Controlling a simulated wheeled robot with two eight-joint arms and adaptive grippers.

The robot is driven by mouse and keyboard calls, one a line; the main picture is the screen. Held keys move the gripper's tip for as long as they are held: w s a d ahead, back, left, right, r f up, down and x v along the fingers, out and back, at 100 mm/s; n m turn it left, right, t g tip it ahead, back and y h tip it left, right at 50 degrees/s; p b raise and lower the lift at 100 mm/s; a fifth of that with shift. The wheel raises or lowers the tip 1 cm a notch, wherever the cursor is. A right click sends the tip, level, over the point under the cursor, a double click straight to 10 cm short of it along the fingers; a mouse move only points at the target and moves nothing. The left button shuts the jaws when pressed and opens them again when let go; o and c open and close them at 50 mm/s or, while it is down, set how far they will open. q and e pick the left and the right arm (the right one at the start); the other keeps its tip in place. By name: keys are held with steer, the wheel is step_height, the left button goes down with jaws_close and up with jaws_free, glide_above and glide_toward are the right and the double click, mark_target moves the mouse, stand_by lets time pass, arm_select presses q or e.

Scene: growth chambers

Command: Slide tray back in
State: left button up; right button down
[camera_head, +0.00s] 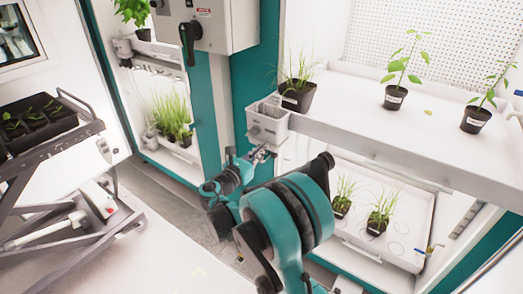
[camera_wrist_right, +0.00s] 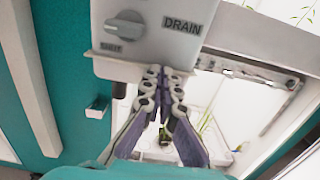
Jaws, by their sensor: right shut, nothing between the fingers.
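The upper white tray (camera_head: 400,150) holds a grass pot (camera_head: 297,97) and two leafy seedlings (camera_head: 394,96) (camera_head: 475,119). The lower white tray (camera_head: 405,255) holds two grass pots (camera_head: 342,208) (camera_head: 377,223) below it. I cannot tell how far either tray stands out. My right gripper (camera_head: 262,152) is shut and empty, just below the grey box at the upper tray's left corner. In the right wrist view its closed fingertips (camera_wrist_right: 163,72) are at the lower edge of the box (camera_wrist_right: 150,35); contact is unclear. My left gripper is out of view.
The box has a knob (camera_wrist_right: 124,32) and the words SHUT and DRAIN. A teal post (camera_head: 258,70) stands behind. A cart (camera_head: 50,155) with dark seedling trays is at left. Another chamber (camera_head: 165,90) with plants stands at upper left. Floor shows between cart and chambers.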

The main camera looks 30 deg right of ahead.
steer(key=f+p+x, duration=0.1)
steer(key=x, duration=3.2)
steer(key=shift+d, duration=0.15)
steer(key=shift+s, duration=0.1)
